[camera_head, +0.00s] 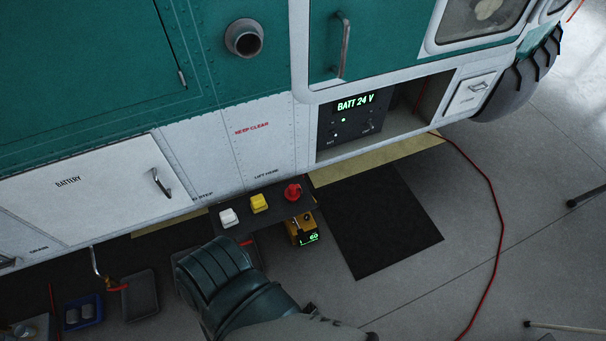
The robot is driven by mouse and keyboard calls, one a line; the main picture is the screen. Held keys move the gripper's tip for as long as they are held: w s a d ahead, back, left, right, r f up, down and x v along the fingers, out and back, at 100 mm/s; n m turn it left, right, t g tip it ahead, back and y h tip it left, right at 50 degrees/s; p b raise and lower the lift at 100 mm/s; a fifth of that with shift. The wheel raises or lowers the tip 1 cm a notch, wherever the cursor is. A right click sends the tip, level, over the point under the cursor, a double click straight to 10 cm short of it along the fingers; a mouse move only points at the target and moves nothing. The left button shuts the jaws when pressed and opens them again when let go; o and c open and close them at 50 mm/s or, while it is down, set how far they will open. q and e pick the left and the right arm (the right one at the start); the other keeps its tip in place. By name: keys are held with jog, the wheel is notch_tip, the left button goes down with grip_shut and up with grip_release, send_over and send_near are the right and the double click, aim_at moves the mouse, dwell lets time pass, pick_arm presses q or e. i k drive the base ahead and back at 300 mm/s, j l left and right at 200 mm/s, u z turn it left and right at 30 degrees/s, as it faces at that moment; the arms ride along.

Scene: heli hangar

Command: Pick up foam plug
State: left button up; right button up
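Three small items stand in a row on a dark shelf (277,217) beside the vehicle's white lower side. They are a white block (229,217), a yellow block (259,203) and a red knob-shaped piece (293,192). I cannot tell which of them is the foam plug. A dark ribbed part of one of my arms reaches up from the bottom middle and ends just below the shelf, apart from the items in the picture. No gripper fingers show in this view.
A green and white vehicle with a round pipe opening (244,37) and an open bay with a lit panel (348,119) fills the top. A yellow device (302,229) sits below the shelf. A black mat (375,222) and red cable (496,214) lie right; trays (139,293) lie left.

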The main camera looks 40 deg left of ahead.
aim_at(292, 193)
jog(key=u, duration=1.65)
